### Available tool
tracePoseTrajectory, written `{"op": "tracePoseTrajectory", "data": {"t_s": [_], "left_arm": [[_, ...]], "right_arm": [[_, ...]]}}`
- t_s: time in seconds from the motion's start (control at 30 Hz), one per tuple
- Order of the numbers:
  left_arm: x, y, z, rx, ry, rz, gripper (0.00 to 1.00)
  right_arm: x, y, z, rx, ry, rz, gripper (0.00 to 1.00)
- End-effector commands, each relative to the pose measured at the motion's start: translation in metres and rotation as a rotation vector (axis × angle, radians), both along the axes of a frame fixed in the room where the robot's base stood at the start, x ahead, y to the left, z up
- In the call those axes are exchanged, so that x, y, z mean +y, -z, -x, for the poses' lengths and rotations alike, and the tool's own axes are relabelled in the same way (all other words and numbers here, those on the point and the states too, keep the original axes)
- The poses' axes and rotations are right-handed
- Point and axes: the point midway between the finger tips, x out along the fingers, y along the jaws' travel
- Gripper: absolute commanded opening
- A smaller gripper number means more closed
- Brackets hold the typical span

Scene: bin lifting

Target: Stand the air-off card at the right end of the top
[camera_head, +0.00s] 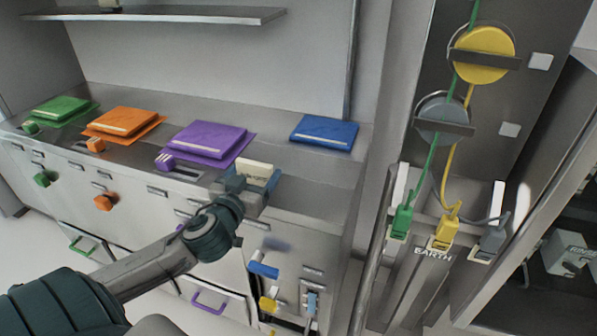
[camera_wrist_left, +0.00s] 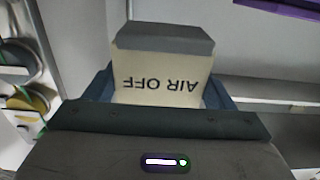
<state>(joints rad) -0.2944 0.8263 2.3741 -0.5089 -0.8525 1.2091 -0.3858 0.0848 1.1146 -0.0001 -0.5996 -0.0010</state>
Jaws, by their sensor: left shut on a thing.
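The air-off card is a cream card (camera_head: 258,168) with a grey foot. My left gripper (camera_head: 256,185) is shut on it, near the front edge of the grey cabinet top (camera_head: 305,172), in front of the blue folder. The left wrist view shows the card (camera_wrist_left: 160,82) between the two blue-grey fingers, its "AIR OFF" lettering upside down in the picture and its grey foot at the far end. I cannot tell whether the foot touches the top. My right gripper is not in view.
A blue folder (camera_head: 324,132) lies at the top's right part; purple (camera_head: 207,138), orange (camera_head: 122,121) and green (camera_head: 62,108) ones lie leftward. Bare top shows right of the card. A vertical rail (camera_head: 372,262) and earth plugs (camera_head: 444,232) stand beyond the right end. A shelf (camera_head: 160,14) hangs above.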

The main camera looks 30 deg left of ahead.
Motion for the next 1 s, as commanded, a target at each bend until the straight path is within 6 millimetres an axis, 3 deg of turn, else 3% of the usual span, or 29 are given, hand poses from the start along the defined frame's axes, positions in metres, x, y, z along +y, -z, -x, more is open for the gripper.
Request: {"op": "tracePoseTrajectory", "data": {"t_s": [0.33,0.7,0.87,1.0], "left_arm": [[-0.016,0.001,-0.044,-0.006,0.003,0.009,0.53],[-0.035,0.007,-0.106,-0.003,0.002,0.004,0.53],[-0.039,0.010,-0.117,-0.002,0.004,0.001,0.53],[-0.039,0.028,-0.117,0.003,0.003,0.000,0.53]], "right_arm": [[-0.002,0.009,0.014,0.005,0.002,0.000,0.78],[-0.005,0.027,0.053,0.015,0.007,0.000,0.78],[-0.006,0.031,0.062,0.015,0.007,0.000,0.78],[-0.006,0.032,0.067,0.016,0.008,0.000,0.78]]}}
